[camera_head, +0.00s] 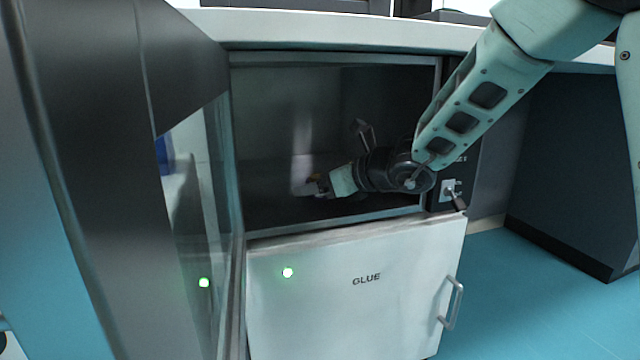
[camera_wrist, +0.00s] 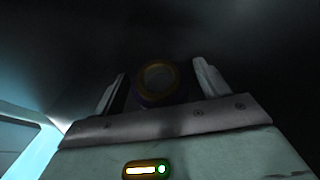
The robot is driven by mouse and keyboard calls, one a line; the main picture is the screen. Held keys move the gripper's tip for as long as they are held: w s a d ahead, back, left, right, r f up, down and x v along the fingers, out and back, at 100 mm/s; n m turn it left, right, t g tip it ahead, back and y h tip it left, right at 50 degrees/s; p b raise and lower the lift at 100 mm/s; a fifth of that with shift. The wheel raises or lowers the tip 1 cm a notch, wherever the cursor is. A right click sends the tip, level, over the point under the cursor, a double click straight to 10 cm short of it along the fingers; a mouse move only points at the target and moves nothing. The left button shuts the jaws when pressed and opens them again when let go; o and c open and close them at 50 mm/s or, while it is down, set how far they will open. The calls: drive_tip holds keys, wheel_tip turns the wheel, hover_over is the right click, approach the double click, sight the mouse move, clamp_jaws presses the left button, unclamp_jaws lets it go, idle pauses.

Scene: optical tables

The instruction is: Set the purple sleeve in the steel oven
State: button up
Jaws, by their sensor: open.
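The steel oven (camera_head: 336,58) is open, and its dark inside shows in the head view. My arm reaches into it from the right, and my gripper (camera_head: 322,184) is low inside the chamber. In the wrist view the sleeve (camera_wrist: 152,98) is a dark purplish ring with an orange-brown rim, seen end-on. It stands between the two fingers of my gripper (camera_wrist: 157,78), which are open with a gap on each side.
The glass oven door (camera_head: 205,190) stands open at the left. Below is a closed white cabinet marked GLUE (camera_head: 345,300) with a handle at the right. A switch panel (camera_head: 450,188) is right of the opening. A pale worktop (camera_head: 330,28) runs above.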

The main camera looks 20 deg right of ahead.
drive_tip(key=shift+r, duration=0.25)
drive_tip(key=p+v, duration=0.6)
drive_tip(key=v, duration=0.6)
drive_tip(key=shift+f, duration=0.15)
drive_tip(key=s+a+f+n+g+y, duration=0.1)
drive_tip(key=s+a+f+n+g, duration=0.2)
drive_tip(key=s+a+n+g, duration=0.35)
drive_tip(key=s+a+f+n+g, duration=0.2)
drive_tip(key=s+a+n+g, duration=0.1)
drive_tip(key=s+a+n, duration=0.6)
drive_tip(key=s+d+f+n+g+h, duration=0.1)
drive_tip(key=s+n+h, duration=0.3)
drive_tip(key=n, duration=0.6)
drive_tip(key=s+d+f+n+h, duration=0.2)
drive_tip(key=s+f+n+h, duration=0.1)
drive_tip(key=s+n, duration=0.5)
drive_tip(key=n, duration=0.3)
drive_tip(key=shift+d+f+g+h, duration=0.2)
drive_tip(key=shift+f+g+h, duration=0.15)
drive_tip(key=shift+h, duration=0.05)
